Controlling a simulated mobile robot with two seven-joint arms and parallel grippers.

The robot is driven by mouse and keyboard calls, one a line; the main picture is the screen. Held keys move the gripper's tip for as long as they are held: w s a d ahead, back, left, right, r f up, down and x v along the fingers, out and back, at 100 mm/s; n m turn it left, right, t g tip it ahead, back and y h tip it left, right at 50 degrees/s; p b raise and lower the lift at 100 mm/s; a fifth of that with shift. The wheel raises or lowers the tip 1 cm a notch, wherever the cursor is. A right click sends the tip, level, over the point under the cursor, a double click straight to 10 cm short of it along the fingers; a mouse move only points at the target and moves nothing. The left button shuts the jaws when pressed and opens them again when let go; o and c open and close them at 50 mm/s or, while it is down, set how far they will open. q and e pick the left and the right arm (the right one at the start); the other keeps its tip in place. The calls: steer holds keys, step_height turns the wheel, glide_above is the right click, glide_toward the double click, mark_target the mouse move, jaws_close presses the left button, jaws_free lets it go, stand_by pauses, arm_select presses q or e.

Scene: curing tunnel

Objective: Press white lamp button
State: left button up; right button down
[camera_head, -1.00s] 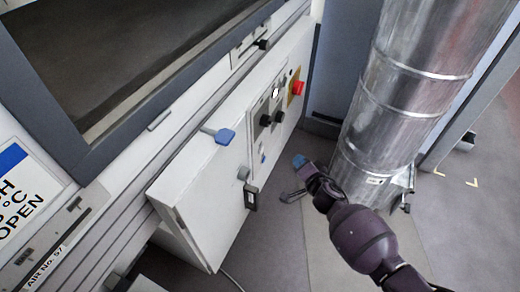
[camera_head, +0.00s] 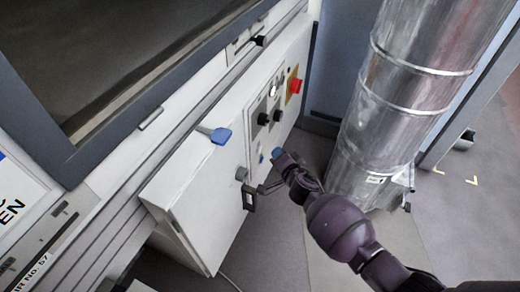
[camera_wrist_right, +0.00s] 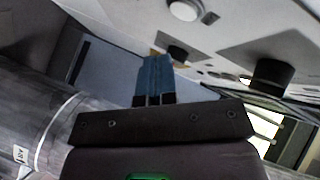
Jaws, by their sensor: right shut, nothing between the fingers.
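The white lamp button (camera_head: 273,90) is a small pale round button on the grey control plate of the white cabinet, above two black knobs (camera_head: 262,118) in the head view. My right gripper (camera_head: 277,154) is in front of the cabinet, below and apart from the button. Its blue fingertips are together and empty, as the right wrist view also shows (camera_wrist_right: 154,78). A white round part (camera_wrist_right: 184,10) is at the top of that view; I cannot tell for sure that it is the lamp button. My left gripper is not in view.
A red button (camera_head: 295,86) on a yellow plate is beside the lamp button. A large metal duct (camera_head: 400,90) stands close on the right. Some floor is clear below.

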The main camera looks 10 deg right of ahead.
mark_target(259, 149)
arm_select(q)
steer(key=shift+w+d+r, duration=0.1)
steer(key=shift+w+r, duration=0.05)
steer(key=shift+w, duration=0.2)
arm_select(e)
steer(key=shift+w+a, duration=0.55)
steer(key=shift+a, duration=0.3)
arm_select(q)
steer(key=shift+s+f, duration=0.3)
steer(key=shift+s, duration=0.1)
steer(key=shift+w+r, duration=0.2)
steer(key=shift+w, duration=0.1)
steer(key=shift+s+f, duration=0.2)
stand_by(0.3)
arm_select(e)
steer(key=shift+w+a, duration=0.25)
steer(key=shift+a, duration=0.1)
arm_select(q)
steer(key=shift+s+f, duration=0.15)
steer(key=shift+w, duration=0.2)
arm_select(e)
steer(key=shift+w+a, duration=0.1)
steer(key=shift+a, duration=0.05)
